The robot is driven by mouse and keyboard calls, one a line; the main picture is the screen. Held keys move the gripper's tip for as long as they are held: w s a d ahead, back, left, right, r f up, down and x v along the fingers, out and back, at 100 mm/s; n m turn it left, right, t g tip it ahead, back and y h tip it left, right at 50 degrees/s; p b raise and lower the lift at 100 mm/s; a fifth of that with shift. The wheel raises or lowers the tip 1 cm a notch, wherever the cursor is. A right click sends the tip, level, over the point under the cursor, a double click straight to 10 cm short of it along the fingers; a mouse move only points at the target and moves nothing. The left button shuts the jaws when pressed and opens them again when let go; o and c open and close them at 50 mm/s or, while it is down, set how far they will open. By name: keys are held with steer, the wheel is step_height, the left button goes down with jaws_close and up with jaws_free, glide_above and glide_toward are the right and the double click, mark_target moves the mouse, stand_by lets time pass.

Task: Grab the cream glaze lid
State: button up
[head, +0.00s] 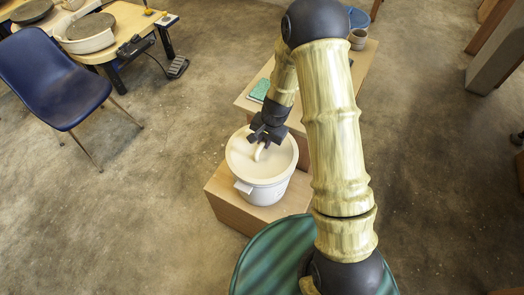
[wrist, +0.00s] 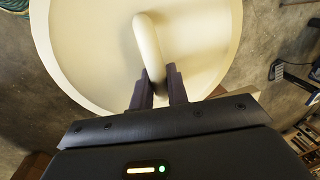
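The cream glaze lid (head: 246,163) is a pale round disc with a raised curved handle (head: 259,152). It lies level in the top of a white bucket (head: 270,190), inside the rim. My gripper (head: 264,139) reaches down over the handle from above. In the wrist view the lid (wrist: 95,45) fills the upper middle, and the near end of its handle (wrist: 148,42) lies between the two dark fingers of my gripper (wrist: 159,86). The fingers are close to the handle's sides. Whether they press on it I cannot tell.
The bucket stands on a low wooden box (head: 228,208) beside a wooden bench (head: 357,72) with a green item (head: 259,90) on it. A blue chair (head: 55,78) and pottery wheels stand at the left. Concrete floor around is mostly free.

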mark_target(264, 139)
jaws_close()
steer(key=shift+r, duration=0.1)
step_height(264, 139, up, 10)
steer(key=shift+f+p, duration=0.1)
steer(key=shift+p, duration=0.85)
steer(key=shift+w, duration=0.1)
